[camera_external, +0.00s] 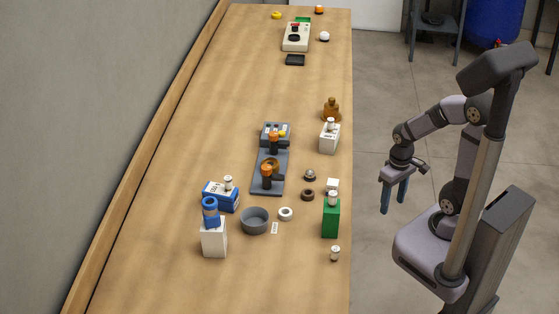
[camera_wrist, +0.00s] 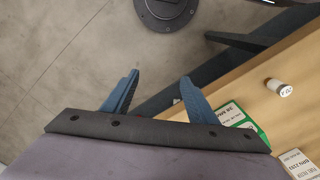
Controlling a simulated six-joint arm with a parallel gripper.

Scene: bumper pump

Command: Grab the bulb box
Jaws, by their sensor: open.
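My gripper (camera_external: 394,200) is open and empty, hanging over the floor to the right of the bench. Its two blue fingers are apart in the wrist view (camera_wrist: 160,80). Several boxes stand on the bench, and I cannot read which is the bulb box. A green box (camera_external: 331,220) stands near the right edge, with a small white-topped item on it. It also shows in the wrist view (camera_wrist: 240,120), partly behind the right finger.
A small white cylinder (camera_external: 335,253) stands near the bench's right edge. A grey bowl (camera_external: 254,221), a white ring (camera_external: 286,214) and a grey fixture with orange-topped parts (camera_external: 269,185) occupy the middle. The bench front is clear. A wall runs along the left.

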